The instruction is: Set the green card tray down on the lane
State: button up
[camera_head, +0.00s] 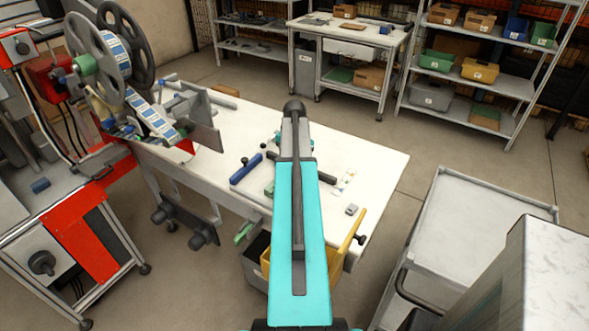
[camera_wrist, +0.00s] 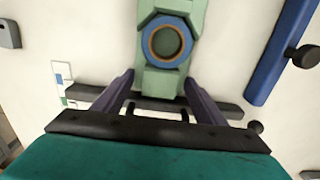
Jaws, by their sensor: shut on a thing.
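My gripper (camera_wrist: 159,84) is shut on a pale green piece (camera_wrist: 158,82), which I take as the green card tray. A round blue ring with an orange inner rim (camera_wrist: 170,40) sits in it. The tray runs out of the top of the wrist view, so its far end is hidden. In the head view my arm covers most of this spot. I cannot tell whether the tray touches the white table top (camera_head: 368,154) or hangs just above it. No marked lane can be told apart on the table.
A dark bar (camera_wrist: 226,108) lies across behind my fingers. A blue bar (camera_wrist: 283,50) with a black knob lies to the right in the wrist view. A yellow bin (camera_head: 346,240) is at the table's near edge. A reel machine (camera_head: 110,60) stands left, a grey cart (camera_head: 470,225) right.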

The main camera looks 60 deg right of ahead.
jog(key=shift+f, duration=0.25)
jog(key=o, duration=1.2)
jog(key=shift+r, duration=0.2)
jog(key=shift+r+b, duration=1.25)
jog(key=shift+r, duration=4.65)
